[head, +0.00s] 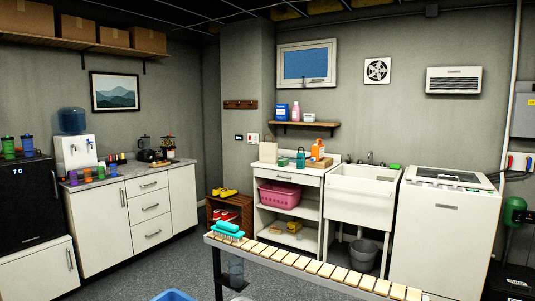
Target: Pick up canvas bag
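A beige bag (268,153) with thin handles, which looks like the canvas bag, stands upright on the white cabinet's top (300,169) at its left end, near the back wall. A teal bottle (300,158) stands to its right. The bag is small and far off in the head view, so its material cannot be made out. Neither of my grippers is in view.
A blue tub (173,296) is at the bottom edge. A sink (362,196) and washing machine (445,235) stand right of the cabinet. Grey floor (125,285) is open at left.

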